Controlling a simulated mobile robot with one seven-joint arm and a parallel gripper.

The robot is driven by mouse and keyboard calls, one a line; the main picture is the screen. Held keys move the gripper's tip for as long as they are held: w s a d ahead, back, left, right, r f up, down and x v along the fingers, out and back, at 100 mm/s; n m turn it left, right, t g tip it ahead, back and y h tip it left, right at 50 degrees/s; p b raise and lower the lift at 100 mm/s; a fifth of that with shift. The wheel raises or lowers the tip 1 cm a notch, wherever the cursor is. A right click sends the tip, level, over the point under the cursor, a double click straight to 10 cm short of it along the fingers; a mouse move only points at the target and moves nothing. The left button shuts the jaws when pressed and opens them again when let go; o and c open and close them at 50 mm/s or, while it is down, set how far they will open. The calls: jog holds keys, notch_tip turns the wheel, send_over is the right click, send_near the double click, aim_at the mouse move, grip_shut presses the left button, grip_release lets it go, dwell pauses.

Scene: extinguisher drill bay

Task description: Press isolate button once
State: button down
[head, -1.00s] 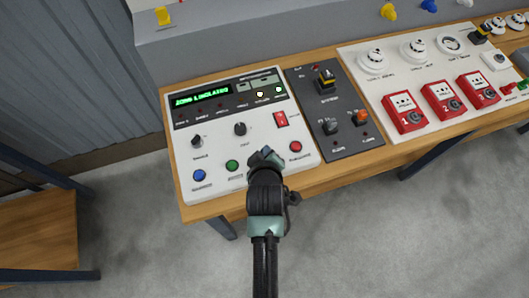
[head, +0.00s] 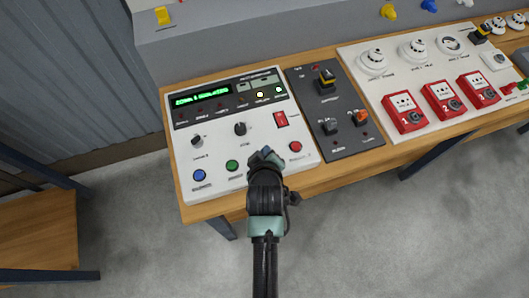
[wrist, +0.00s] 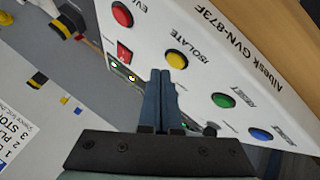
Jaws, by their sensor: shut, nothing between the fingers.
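The isolate button is a round yellow button (wrist: 177,59) with the label ISOLATE beside it on the white control panel (head: 215,160). It shows in the wrist view just past my fingertips; in the head view my gripper (head: 264,156) hides it. In the wrist view my gripper (wrist: 164,76) is shut and empty, its blue-grey fingertips close to the lower side of the yellow button. I cannot tell whether they touch it. The panel's display (head: 201,96) shows green text like "ZONE 1 ISOLATED", and two small lamps glow at its right.
A red button (head: 295,146) sits right of my gripper, a green button (head: 232,165) and a blue button (head: 200,175) to the left. A red rocker switch (head: 281,119) and a black knob (head: 240,129) are behind. A dark switch plate (head: 340,148) adjoins the panel.

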jog(key=shift+f, duration=0.4)
jog(key=shift+f+b, duration=0.5)
jog(key=shift+b, duration=0.05)
dwell(0.5)
jog(key=shift+r, duration=0.1)
jog(key=shift+r+p, duration=0.75)
jog(key=shift+p, duration=0.15)
notch_tip(320, 180, up, 5)
jog(key=p, duration=0.5)
jog(key=shift+r, duration=0.1)
dwell(0.6)
